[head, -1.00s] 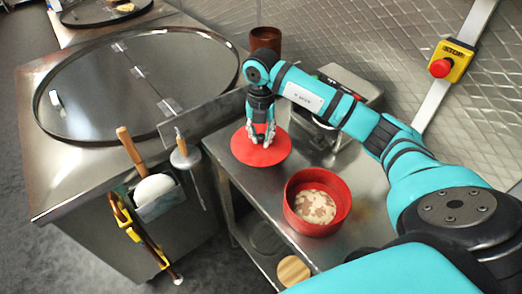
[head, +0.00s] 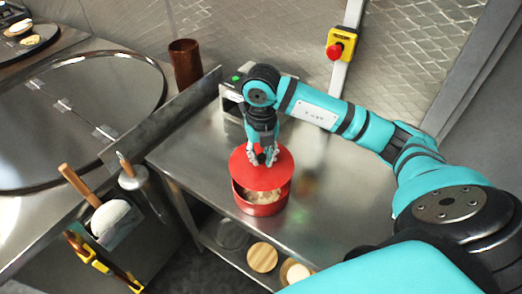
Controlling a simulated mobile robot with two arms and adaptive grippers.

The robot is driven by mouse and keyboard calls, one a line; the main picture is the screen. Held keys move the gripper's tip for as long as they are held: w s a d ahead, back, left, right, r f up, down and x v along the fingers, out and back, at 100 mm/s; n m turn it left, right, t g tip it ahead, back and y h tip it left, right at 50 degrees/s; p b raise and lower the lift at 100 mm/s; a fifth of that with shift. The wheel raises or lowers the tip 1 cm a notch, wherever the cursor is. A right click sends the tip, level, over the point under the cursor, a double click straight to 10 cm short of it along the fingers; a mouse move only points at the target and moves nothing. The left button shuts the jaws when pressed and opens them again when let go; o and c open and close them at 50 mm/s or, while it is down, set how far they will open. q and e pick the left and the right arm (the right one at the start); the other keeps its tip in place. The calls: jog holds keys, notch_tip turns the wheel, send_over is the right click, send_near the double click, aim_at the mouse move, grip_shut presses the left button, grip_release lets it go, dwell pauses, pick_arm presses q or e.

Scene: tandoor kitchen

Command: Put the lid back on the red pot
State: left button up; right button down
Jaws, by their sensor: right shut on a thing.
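The red pot (head: 262,208) stands on the steel side table, with pale brown-speckled contents (head: 262,197) showing at its front. The round red lid (head: 245,175) is over the back part of the pot's opening and covers much of it. I cannot tell whether the lid touches the rim. My right gripper (head: 263,158) is shut on the lid at its top middle. My left gripper is not in view.
The steel table (head: 345,205) is clear right of the pot. A scale-like device (head: 232,95) stands behind the gripper, and a brown cylinder (head: 186,65) is at the back left. A steel panel (head: 165,115) edges the tandoor counter.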

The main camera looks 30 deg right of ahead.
jog(key=shift+f+b, duration=0.85)
jog(key=shift+f, duration=0.55)
notch_tip(320, 180, down, 3)
jog(key=shift+f+b, duration=0.15)
jog(key=shift+b, duration=1.1)
jog(key=shift+f+b, duration=0.2)
jog(key=shift+b, duration=0.45)
dwell(0.5)
jog(key=c, duration=0.7)
grip_release()
jog(key=shift+r, duration=0.1)
